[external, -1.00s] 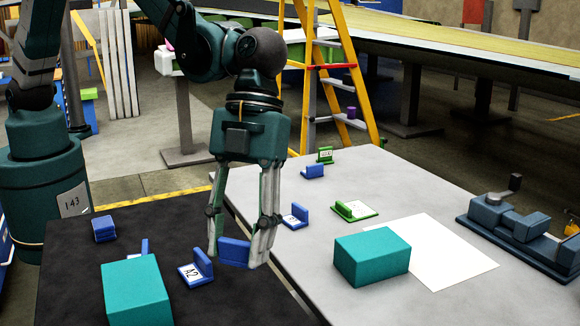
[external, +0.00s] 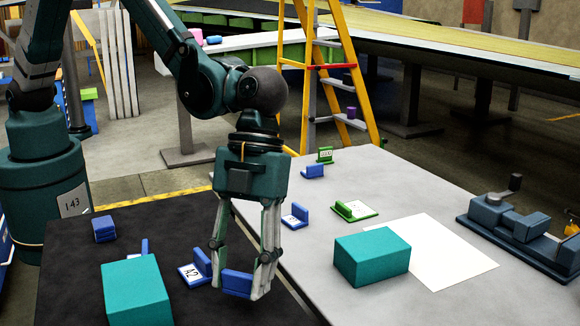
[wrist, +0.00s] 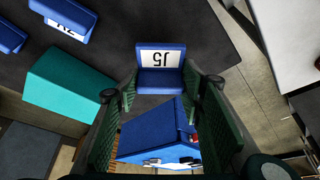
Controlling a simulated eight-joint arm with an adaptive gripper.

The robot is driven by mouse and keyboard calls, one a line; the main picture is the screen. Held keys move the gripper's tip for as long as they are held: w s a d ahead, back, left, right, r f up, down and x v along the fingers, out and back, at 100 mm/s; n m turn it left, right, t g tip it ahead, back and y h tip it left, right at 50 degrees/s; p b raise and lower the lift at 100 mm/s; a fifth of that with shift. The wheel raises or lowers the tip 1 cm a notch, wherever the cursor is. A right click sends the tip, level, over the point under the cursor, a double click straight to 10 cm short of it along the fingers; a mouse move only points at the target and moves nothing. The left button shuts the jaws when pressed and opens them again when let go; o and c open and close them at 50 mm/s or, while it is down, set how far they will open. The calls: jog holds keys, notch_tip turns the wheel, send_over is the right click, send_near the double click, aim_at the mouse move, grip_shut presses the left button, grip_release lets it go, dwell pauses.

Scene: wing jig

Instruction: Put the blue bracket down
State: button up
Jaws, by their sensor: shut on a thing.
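My gripper (external: 245,288) is shut on a blue bracket (external: 238,283), low over the front right part of the black table top (external: 165,238). In the wrist view the bracket (wrist: 160,75) sits between the fingertips, its white label reading J5 upside down. I cannot tell whether the bracket touches the black surface. Another blue bracket, labelled A2 (external: 194,272), stands close to the left of the held one. It also shows at the top left of the wrist view (wrist: 65,18).
A teal box (external: 136,292) stands left of the A2 bracket. More blue brackets (external: 104,229) lie farther left. The grey table (external: 290,262) on the right holds a teal box (external: 372,257), a white sheet (external: 450,262), brackets and a vise (external: 520,228).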

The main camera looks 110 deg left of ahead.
aim_at(242, 291)
jog(key=shift+f, duration=0.15)
jog(key=shift+f, duration=1.7)
jog(key=shift+f, duration=0.15)
jog(key=o, duration=0.9)
jog(key=v, duration=1.2)
